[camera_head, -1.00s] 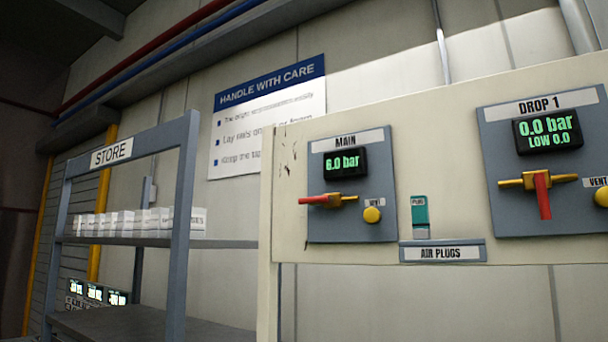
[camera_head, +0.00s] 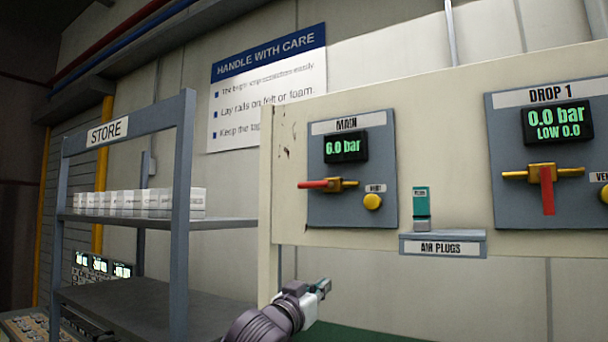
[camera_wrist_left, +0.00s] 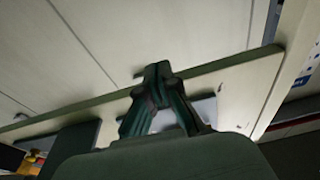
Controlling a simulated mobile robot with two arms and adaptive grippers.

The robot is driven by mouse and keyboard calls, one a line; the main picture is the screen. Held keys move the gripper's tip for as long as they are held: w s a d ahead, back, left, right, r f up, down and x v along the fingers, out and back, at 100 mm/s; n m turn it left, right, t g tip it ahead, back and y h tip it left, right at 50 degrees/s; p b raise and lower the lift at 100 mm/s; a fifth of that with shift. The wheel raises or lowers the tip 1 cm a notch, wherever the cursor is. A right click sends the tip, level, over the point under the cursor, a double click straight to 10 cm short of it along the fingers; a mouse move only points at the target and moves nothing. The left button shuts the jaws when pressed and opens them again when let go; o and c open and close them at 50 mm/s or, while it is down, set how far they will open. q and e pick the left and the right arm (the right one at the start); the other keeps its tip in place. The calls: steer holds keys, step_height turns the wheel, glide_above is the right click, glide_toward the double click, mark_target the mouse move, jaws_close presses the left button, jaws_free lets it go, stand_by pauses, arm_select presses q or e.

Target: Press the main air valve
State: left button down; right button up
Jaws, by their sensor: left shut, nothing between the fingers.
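The MAIN air valve panel (camera_head: 350,172) is mounted on the cream board in the head view, with a display reading 6.0 bar. Its valve (camera_head: 328,184) has a red lever lying level, pointing left from a brass body. A round yellow vent button (camera_head: 372,202) sits at its lower right. My left gripper (camera_head: 325,287) is below the panel, apart from it, with its fingers pointing up and right. In the left wrist view its fingertips (camera_wrist_left: 157,72) meet, with nothing held. My right gripper is in neither view.
The DROP 1 panel (camera_head: 545,155) reads 0.0 bar, its red lever hanging down. The AIR PLUGS ledge (camera_head: 442,243) with a teal plug (camera_head: 421,204) juts out between the panels. The STORE shelf (camera_head: 130,298) with white boxes (camera_head: 140,200) stands left. Clear space lies below the MAIN panel.

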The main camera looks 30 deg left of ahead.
arm_select(q)
steer(key=s+a+r+t, duration=0.1)
steer(key=s+r, duration=0.2)
steer(key=r, duration=0.4)
steer(key=s+a+r+t, duration=0.1)
steer(key=s+r, duration=0.3)
steer(key=r, duration=0.3)
steer(key=s+a+r+t+p, duration=0.1)
steer(key=s+r+t, duration=0.1)
steer(key=r, duration=0.5)
steer(key=shift+s+a+r+n, duration=0.3)
steer(key=shift+s+a+r, duration=0.1)
steer(key=shift+s, duration=0.3)
steer(key=shift+w, duration=0.1)
step_height(320, 180, up, 6)
steer(key=p, duration=0.8)
glide_above(314, 185)
steer(key=s+a, duration=0.2)
steer(key=s, duration=0.1)
steer(key=f, duration=0.1)
steer(key=w+f, duration=0.1)
steer(key=f, duration=0.3)
steer(key=shift+w, duration=0.25)
steer(key=shift+d, duration=0.15)
